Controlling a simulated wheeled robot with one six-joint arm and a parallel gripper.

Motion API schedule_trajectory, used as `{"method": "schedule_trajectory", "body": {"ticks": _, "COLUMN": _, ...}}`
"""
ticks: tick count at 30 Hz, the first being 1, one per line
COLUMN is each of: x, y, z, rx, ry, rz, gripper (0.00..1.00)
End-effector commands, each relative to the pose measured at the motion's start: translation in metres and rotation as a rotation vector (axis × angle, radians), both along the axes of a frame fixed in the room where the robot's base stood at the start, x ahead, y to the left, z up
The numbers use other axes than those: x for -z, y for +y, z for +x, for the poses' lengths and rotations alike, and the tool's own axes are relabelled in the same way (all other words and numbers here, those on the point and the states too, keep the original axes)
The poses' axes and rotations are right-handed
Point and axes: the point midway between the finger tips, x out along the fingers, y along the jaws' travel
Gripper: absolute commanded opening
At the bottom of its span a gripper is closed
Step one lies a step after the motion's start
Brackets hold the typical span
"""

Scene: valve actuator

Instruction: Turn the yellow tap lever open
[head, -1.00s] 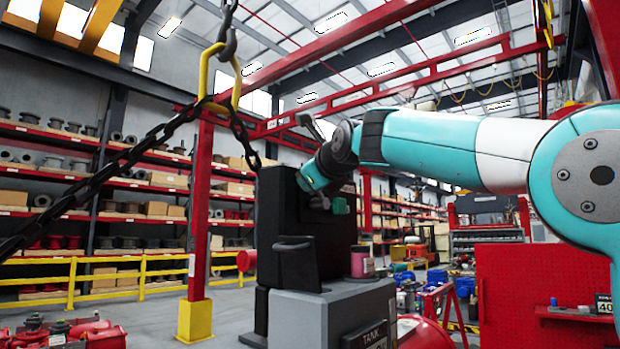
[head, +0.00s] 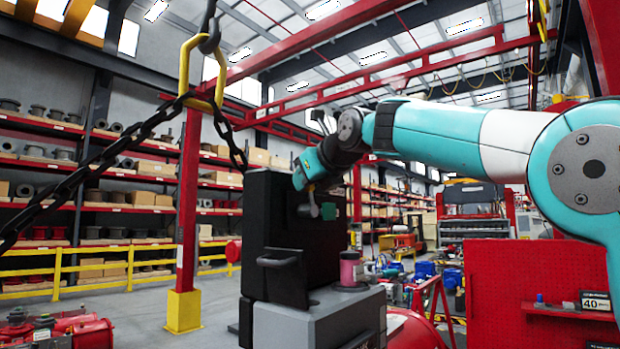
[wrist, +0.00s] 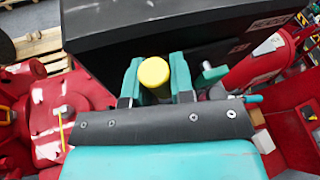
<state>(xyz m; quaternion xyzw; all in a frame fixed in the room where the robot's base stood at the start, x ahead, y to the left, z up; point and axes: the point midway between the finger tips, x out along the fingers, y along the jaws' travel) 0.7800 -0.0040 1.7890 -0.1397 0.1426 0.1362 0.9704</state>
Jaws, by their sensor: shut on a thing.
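The yellow tap lever (wrist: 154,73) shows in the wrist view as a round yellow end between the two teal fingers. My gripper (wrist: 155,85) is shut on it, with one finger on each side. The lever's shaft and pivot are hidden below the yellow end. In the head view my gripper (head: 311,190) reaches down at the right side of the tall black cabinet (head: 275,225). The lever cannot be made out clearly there. A small green block (head: 328,211) sits just below my gripper, beside the black cabinet.
A grey box (head: 335,315) stands below the black cabinet, with a pink spool (head: 350,268) on top. A red pegboard panel (head: 510,300) stands at the right. A heavy black chain (head: 100,173) hangs at the left. In the wrist view a red cylinder (wrist: 255,65) lies right of my gripper.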

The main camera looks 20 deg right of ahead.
Motion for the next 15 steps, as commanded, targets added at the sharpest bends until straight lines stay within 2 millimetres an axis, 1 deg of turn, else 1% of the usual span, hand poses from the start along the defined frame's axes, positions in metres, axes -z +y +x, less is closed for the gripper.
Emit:
{"method": "schedule_trajectory", "body": {"ticks": 7, "x": -0.0005, "y": 0.0007, "z": 0.0002, "rx": -0.001, "ry": -0.004, "rz": 0.001, "gripper": 0.00}}
{"method": "schedule_trajectory", "body": {"ticks": 8, "x": -0.0005, "y": 0.0008, "z": 0.0002, "rx": -0.001, "ry": -0.004, "rz": 0.001, "gripper": 0.25}}
{"method": "schedule_trajectory", "body": {"ticks": 9, "x": -0.0005, "y": 0.0010, "z": 0.0003, "rx": -0.001, "ry": -0.004, "rz": 0.001, "gripper": 0.34}}
{"method": "schedule_trajectory", "body": {"ticks": 11, "x": -0.0005, "y": 0.0011, "z": 0.0002, "rx": -0.001, "ry": -0.003, "rz": 0.001, "gripper": 0.48}}
{"method": "schedule_trajectory", "body": {"ticks": 15, "x": -0.0002, "y": 0.0014, "z": 0.0002, "rx": -0.002, "ry": -0.003, "rz": 0.000, "gripper": 0.48}}
